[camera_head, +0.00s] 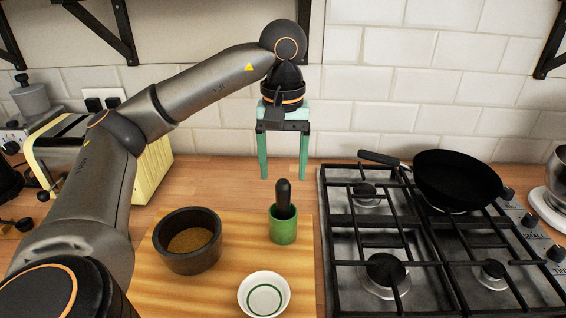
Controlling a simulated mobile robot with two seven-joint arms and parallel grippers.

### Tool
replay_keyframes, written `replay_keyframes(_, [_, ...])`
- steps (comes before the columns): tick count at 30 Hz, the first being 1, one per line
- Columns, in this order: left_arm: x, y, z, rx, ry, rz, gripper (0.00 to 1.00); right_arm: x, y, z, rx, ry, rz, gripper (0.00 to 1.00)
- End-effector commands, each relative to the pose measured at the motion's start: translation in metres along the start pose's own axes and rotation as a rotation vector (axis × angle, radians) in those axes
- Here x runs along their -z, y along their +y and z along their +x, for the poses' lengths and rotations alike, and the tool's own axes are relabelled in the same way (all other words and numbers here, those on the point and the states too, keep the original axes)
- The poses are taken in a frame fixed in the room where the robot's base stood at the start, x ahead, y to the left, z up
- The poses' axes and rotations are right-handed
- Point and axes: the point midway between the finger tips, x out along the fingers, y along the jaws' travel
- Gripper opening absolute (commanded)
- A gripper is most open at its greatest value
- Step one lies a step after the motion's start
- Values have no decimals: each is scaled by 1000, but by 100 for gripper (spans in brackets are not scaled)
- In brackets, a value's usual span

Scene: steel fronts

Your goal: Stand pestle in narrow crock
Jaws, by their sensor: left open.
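The dark pestle (283,194) stands upright in the narrow green crock (283,229), with its upper part sticking out above the rim. The crock stands on the wooden board (222,283). My left gripper (284,178) hangs above the crock with its two green fingers pointing down. The fingers are open and apart, with the pestle's top showing between and just below their tips. The gripper does not appear to touch the pestle. The pestle's lower end is hidden inside the crock. My right gripper is not in view.
A dark mortar (190,258) with brown contents stands left of the crock, and a white bowl with a green ring (262,302) stands in front. A gas stove (350,255) with a black pan (457,180) is at right. A yellow toaster (154,170) stands behind my arm.

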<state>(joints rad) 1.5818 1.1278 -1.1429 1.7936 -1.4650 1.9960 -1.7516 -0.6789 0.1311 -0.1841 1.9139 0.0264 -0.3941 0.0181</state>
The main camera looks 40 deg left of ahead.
Motion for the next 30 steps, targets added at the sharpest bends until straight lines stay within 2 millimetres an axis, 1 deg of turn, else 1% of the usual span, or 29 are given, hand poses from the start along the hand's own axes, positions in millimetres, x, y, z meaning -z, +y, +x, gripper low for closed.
replay_keyframes(2, [0,0,-2,0,0,0,72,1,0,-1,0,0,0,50])
replay_keyframes(5, [0,0,-13,-1,1,1,72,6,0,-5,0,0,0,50])
replay_keyframes(8, [0,1,-32,-3,4,0,72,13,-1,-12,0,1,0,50])
replay_keyframes(15, [0,0,-86,-3,4,-1,72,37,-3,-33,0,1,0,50])
replay_keyframes(19, [0,0,-108,-3,3,0,72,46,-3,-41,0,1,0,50])
replay_keyframes(24, [0,0,-122,-2,2,0,72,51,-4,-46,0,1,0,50])
replay_keyframes(30, [0,0,-126,-1,1,0,72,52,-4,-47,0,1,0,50])
